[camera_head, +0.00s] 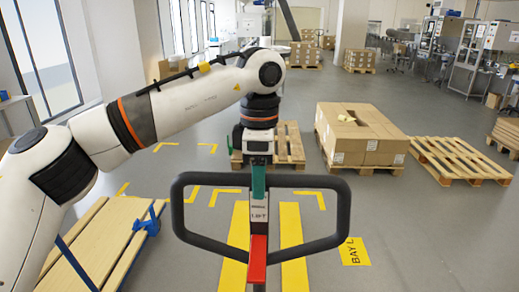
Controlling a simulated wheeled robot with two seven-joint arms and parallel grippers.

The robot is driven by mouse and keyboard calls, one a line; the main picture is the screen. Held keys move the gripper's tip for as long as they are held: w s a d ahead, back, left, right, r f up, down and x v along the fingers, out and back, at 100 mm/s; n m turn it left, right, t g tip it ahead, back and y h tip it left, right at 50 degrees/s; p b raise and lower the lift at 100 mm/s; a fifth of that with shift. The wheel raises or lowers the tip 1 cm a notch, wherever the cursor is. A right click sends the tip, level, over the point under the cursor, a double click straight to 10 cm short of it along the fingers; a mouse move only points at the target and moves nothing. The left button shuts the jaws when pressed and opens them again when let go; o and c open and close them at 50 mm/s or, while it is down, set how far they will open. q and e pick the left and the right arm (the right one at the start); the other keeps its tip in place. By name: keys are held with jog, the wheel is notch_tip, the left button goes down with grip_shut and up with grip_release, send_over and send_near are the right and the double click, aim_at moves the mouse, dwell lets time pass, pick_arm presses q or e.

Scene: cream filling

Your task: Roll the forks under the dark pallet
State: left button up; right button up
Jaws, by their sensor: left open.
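A pallet truck stands in front of me, with a black loop handle (343,205) and a red and green centre post (258,247). Its two yellow forks (292,238) point away along the floor. A wooden pallet (291,147) lies beyond them, partly hidden by my arm. It looks only slightly browner than the others, so I cannot tell surely whether it is the dark one. My left gripper (258,162) is open and points down at the top of the handle's centre post. I cannot tell whether it touches. My right gripper is out of view.
A pallet with large cartons (361,136) stands right of centre, and an empty pale pallet (460,160) lies farther right. Pale planks with blue fittings (100,246) are at the front left. Yellow corner marks and a yellow floor label (354,251) mark otherwise clear grey floor.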

pick_arm(q)
notch_tip(320, 180, down, 5)
jog(key=shift+w+f+p, duration=0.15)
jog(key=shift+p, duration=0.15)
jog(key=c, duration=1.1)
grip_shut()
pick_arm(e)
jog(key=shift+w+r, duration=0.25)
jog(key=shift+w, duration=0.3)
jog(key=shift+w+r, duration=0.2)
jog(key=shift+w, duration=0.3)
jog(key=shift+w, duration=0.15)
pick_arm(q)
jog(key=shift+o, duration=2.3)
grip_release()
grip_shut()
